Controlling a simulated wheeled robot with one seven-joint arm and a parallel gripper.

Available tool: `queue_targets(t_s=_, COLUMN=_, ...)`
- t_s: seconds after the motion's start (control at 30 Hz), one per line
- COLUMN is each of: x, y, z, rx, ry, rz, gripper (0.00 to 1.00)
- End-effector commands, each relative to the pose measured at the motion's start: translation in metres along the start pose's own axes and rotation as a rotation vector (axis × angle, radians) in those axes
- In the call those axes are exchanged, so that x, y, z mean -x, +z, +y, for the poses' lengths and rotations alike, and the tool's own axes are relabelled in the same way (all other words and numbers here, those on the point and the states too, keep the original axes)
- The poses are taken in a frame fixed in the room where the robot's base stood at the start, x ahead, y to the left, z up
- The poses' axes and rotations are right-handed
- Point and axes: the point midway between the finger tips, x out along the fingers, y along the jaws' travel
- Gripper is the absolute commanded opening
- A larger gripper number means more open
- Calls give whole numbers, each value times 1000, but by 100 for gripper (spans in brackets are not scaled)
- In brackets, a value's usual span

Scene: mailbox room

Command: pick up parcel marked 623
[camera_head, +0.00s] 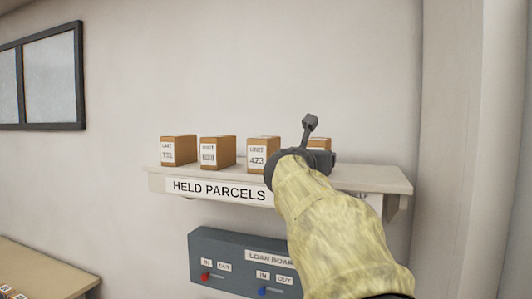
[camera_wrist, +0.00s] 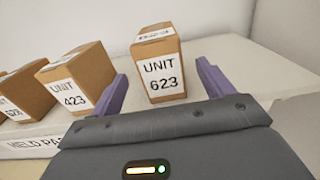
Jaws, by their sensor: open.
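The parcel marked UNIT 623 (camera_wrist: 158,65) is a brown box with a white label on its front and another on top. It stands upright on the shelf in the wrist view. In the head view it is mostly hidden behind my gripper, with only a strip of the box (camera_head: 320,143) showing. My gripper (camera_wrist: 162,72) is open and empty, with one purple finger to each side of the parcel in the picture. I cannot tell how far the fingers reach along its sides. In the head view my gripper (camera_head: 310,123) is at the shelf's right part.
The white HELD PARCELS shelf (camera_head: 370,179) also holds a parcel marked 423 (camera_wrist: 75,78) just left, one that seems to read 628 (camera_head: 217,152), and another (camera_head: 178,150) farther left. A grey loan board (camera_head: 235,250) hangs below. The shelf's right end is clear.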

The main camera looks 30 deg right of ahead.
Motion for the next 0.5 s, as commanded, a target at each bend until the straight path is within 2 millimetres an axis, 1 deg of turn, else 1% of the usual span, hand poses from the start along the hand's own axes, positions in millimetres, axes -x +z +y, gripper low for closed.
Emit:
queue_targets(t_s=0.03, x=-10, y=1, z=0, rx=2, ry=-1, rz=3, gripper=80)
queue_targets(t_s=0.1, x=-21, y=1, z=0, rx=0, ry=0, rz=3, gripper=80)
queue_targets(t_s=0.2, x=-30, y=1, z=0, rx=1, ry=0, rz=1, gripper=80)
queue_targets(t_s=0.5, x=-32, y=0, z=0, rx=0, ry=0, rz=0, gripper=80)
